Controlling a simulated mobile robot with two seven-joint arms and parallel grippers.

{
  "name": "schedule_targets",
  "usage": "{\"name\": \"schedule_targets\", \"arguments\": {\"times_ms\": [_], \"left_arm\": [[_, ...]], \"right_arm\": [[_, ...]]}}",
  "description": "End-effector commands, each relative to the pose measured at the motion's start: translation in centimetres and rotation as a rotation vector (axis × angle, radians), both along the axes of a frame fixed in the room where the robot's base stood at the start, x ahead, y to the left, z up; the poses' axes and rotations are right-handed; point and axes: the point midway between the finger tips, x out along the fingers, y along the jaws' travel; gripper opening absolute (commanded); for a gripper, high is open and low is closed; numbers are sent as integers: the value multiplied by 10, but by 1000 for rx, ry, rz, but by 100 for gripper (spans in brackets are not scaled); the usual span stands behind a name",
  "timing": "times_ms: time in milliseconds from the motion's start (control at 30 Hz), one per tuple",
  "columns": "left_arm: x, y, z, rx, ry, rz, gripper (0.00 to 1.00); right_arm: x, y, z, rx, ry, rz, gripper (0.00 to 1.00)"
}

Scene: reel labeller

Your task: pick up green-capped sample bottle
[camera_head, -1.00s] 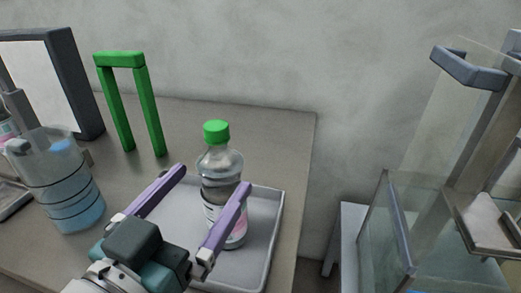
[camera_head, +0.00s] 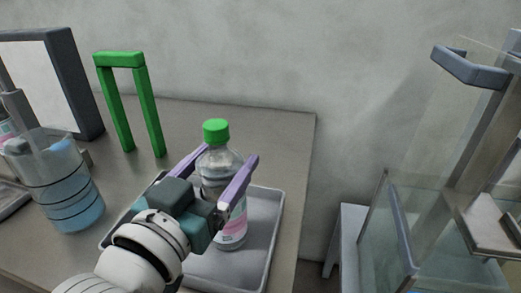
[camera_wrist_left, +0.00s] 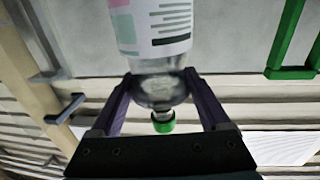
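The green-capped sample bottle (camera_head: 231,228) stands upright on a grey tray (camera_head: 268,215) near the table's right end. It is clear with a white and pink label. My left gripper (camera_head: 230,154) has its two purple fingers on either side of the bottle's upper body, below the cap. In the left wrist view the bottle (camera_wrist_left: 154,38) appears upside down between the fingers of the left gripper (camera_wrist_left: 160,82). The fingers are apart, and I see small gaps beside the bottle's shoulder. My right gripper is in neither view.
A beaker with blue liquid (camera_head: 68,190) stands at the left. A green frame (camera_head: 149,115) stands behind, next to a dark-edged white panel (camera_head: 48,85). Transparent-walled equipment (camera_head: 385,240) stands right of the table, across a gap.

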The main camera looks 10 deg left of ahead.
Motion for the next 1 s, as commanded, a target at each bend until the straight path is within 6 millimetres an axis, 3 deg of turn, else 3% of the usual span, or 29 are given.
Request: {"name": "schedule_targets", "arguments": {"times_ms": [67, 633, 1000], "left_arm": [[0, 0, 0, 0, 0, 0, 64], [0, 0, 0, 0, 0, 0, 0], [0, 0, 2, -1, -6, 0, 0]], "right_arm": [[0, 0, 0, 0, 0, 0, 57], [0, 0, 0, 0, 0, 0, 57], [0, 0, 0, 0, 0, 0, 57]]}}
